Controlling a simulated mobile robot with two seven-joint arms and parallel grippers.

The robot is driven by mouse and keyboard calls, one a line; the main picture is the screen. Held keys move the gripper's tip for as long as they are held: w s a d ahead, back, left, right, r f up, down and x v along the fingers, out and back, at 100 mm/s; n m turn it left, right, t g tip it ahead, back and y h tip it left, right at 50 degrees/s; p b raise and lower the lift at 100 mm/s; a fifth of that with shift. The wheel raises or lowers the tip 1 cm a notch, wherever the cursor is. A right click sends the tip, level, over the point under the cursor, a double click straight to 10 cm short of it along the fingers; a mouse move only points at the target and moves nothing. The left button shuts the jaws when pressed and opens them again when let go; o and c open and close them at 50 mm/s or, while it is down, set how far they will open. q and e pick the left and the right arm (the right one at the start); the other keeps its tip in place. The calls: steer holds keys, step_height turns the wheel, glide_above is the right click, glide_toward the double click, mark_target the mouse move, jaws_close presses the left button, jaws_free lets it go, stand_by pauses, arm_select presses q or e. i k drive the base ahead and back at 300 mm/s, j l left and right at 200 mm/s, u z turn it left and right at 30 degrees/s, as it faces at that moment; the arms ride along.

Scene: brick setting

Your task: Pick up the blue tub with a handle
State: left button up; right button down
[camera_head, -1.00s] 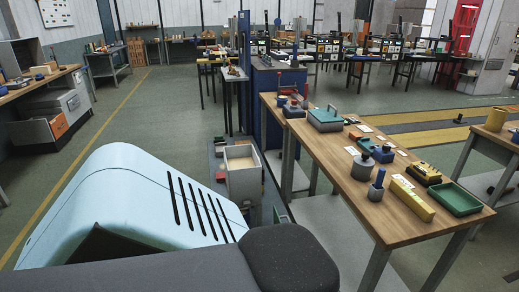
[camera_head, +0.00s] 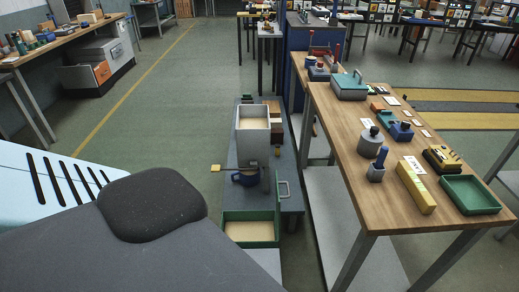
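A small dark blue tub (camera_head: 245,178) sits low down on a long grey platform (camera_head: 291,202), between a grey bin and an open green box. It is small and partly shaded, and I cannot make out its handle clearly. Neither of my grippers is in view.
A grey bin (camera_head: 253,146) and an open green box (camera_head: 249,215) stand on the low platform. The wooden table (camera_head: 345,126) holds several parts, including a green tray (camera_head: 470,196) and a yellow block (camera_head: 416,190). Open floor lies left of the platform.

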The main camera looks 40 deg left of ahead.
mark_target(249, 178)
steer(key=i+l+u, duration=0.15)
steer(key=u, duration=0.2)
steer(key=i+l+u, duration=0.1)
steer(key=u, duration=0.25)
steer(key=i+l+u, duration=0.1)
steer(key=l+u, duration=0.25)
steer(key=i+l+u, duration=0.1)
steer(key=l+u, duration=0.2)
steer(key=i+l+u, duration=0.1)
steer(key=l+u, duration=0.55)
steer(key=i+j, duration=0.05)
